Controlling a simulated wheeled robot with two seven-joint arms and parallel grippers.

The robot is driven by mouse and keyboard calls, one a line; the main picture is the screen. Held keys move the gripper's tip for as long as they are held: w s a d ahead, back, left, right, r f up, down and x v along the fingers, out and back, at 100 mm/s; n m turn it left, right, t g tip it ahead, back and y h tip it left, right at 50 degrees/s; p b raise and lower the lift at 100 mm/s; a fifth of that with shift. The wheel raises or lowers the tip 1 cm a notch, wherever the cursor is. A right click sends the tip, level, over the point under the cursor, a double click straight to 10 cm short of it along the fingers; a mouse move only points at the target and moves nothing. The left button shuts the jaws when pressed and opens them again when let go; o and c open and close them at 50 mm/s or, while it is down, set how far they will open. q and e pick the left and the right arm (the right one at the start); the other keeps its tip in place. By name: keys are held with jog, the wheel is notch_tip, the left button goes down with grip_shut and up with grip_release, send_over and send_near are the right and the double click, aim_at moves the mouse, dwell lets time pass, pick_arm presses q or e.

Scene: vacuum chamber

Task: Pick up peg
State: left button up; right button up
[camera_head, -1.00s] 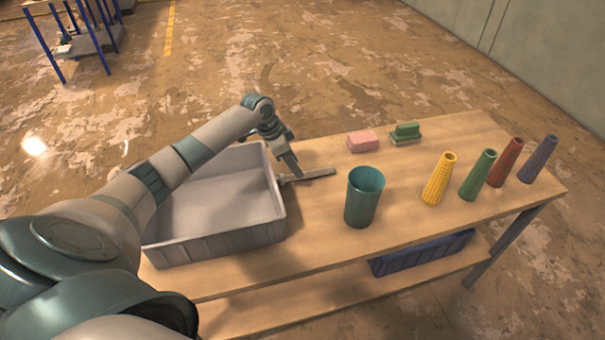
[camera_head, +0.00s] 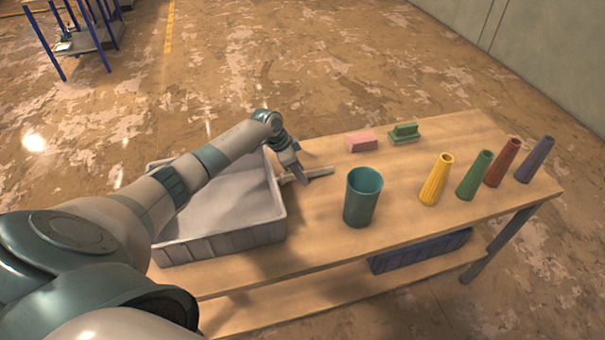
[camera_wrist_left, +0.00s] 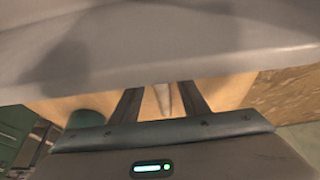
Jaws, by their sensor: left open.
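The peg (camera_head: 320,172) looks like a thin pale bar lying on the wooden table, just right of the grey bin. My left gripper (camera_head: 303,181) points down over the bar's middle and hides part of it. In the left wrist view my open left gripper (camera_wrist_left: 162,89) has its two dark fingers apart. A pale tapered end of the peg (camera_wrist_left: 163,99) shows between them. I cannot tell whether the fingers touch it. My right gripper is not in view.
The grey bin (camera_head: 279,224) stands close left of the gripper; its wall (camera_wrist_left: 160,50) fills the wrist view's top. A teal cup (camera_head: 361,200) stands to the right.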

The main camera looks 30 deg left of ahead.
pick_arm(q)
jog(key=shift+c, duration=0.6)
grip_shut()
jog(key=shift+w, duration=0.1)
